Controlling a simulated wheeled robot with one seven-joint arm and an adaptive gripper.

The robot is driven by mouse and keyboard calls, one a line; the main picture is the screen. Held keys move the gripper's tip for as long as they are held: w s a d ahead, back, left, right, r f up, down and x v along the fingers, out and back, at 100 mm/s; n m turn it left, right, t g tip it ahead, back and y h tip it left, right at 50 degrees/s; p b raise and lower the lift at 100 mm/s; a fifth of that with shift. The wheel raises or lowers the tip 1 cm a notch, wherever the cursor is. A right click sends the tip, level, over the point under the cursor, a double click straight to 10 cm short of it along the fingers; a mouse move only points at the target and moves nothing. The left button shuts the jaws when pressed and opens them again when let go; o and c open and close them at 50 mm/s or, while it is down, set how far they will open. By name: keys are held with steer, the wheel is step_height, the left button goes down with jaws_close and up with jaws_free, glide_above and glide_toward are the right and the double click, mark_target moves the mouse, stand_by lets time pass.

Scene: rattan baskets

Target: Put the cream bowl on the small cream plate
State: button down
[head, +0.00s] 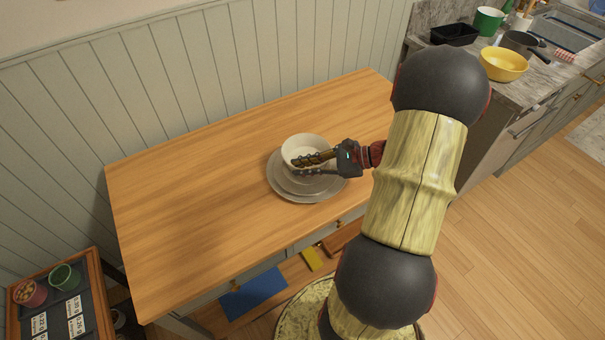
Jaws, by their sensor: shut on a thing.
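The cream bowl (300,144) is over a stack of cream plates on the wooden table, near its right front part. The small cream plate (287,182) appears as the upper, smaller plate, with a larger plate (278,190) under it. My gripper (298,166) comes in from the right and is shut on the bowl at its near side. The bowl looks close above or touching the small plate; I cannot tell which. My fingers hide part of the bowl's near side and of the plates.
The wooden table (190,190) is clear to the left and behind. A panelled wall stands behind it. A crate (92,268) with small pots stands at lower left.

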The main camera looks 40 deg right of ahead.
steer(key=shift+f, duration=0.9)
steer(key=shift+f+b, duration=0.15)
steer(key=shift+b, duration=0.15)
steer(key=c, duration=1.8)
jaws_free()
